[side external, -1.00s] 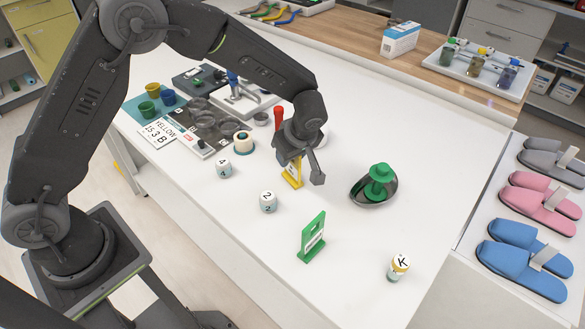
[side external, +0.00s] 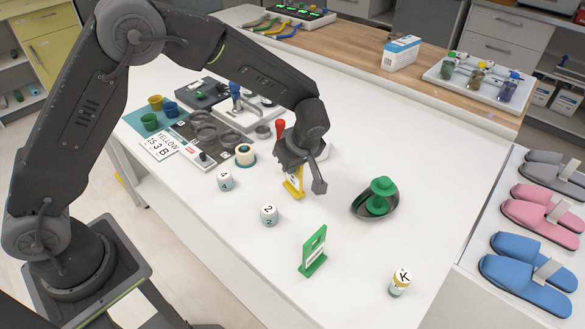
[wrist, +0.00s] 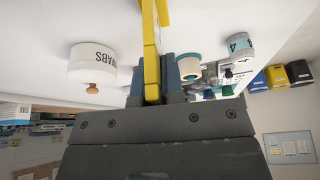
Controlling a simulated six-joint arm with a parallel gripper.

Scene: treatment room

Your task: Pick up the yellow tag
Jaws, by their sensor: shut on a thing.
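The yellow tag (side external: 294,187) stands upright at the middle of the white table, partly hidden by my gripper (side external: 304,182) in the side view. In the wrist view the yellow tag (wrist: 152,55) runs up between the fingers of my gripper (wrist: 158,82). The jaws are shut on it, with a blue-grey finger on each side. Its base is at or very near the table top; I cannot tell whether there is a gap beneath.
A green tag stand (side external: 313,251), a dish (side external: 362,207) with a green object, and small marked pots (side external: 269,215) stand nearby. A white jar (wrist: 92,63) is close beside my gripper. Cups and a dark tray (side external: 215,138) crowd the left.

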